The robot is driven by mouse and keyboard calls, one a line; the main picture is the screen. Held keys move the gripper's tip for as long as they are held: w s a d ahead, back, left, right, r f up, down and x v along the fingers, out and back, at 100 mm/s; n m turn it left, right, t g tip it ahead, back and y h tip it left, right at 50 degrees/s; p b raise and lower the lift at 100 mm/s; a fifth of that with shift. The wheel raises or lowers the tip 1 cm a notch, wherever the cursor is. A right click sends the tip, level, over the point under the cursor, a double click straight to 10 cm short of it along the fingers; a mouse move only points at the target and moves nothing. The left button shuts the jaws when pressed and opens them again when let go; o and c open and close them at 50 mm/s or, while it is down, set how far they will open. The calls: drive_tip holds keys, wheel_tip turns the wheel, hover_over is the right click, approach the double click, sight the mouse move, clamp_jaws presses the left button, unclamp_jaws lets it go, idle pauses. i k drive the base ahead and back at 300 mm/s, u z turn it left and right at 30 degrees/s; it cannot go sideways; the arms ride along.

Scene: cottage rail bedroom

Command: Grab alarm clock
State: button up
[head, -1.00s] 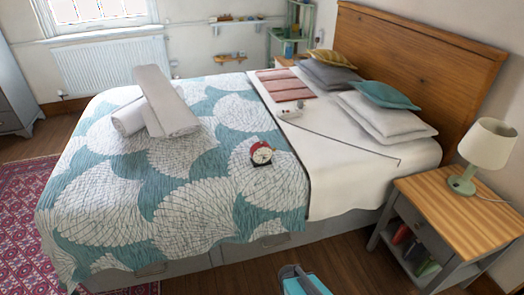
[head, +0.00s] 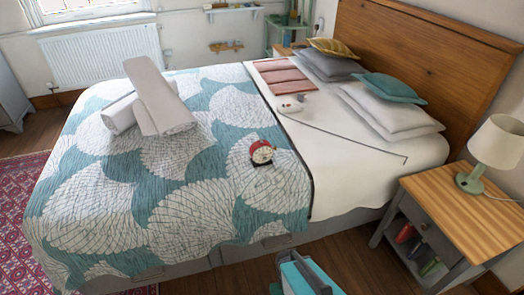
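The red alarm clock (head: 261,153) with a pale face stands on the patterned teal and white blanket (head: 200,215) of the bed, near the blanket's right edge. A teal and grey part (head: 300,275) shows at the bottom edge of the head view, in front of the bed; it looks like part of my arm. My gripper's fingers cannot be made out. Nothing touches the clock.
Rolled white towels (head: 155,100) lie on the bed left of the clock. A wooden nightstand (head: 465,215) with a lamp (head: 497,150) stands at the right. The blanket around the clock is clear.

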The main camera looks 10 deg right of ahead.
sight(257, 150)
drive_tip(key=u, duration=0.5)
drive_tip(key=k, duration=1.35)
drive_tip(key=u, duration=0.6)
drive_tip(key=i, duration=1.2)
drive_tip(key=u, duration=0.3)
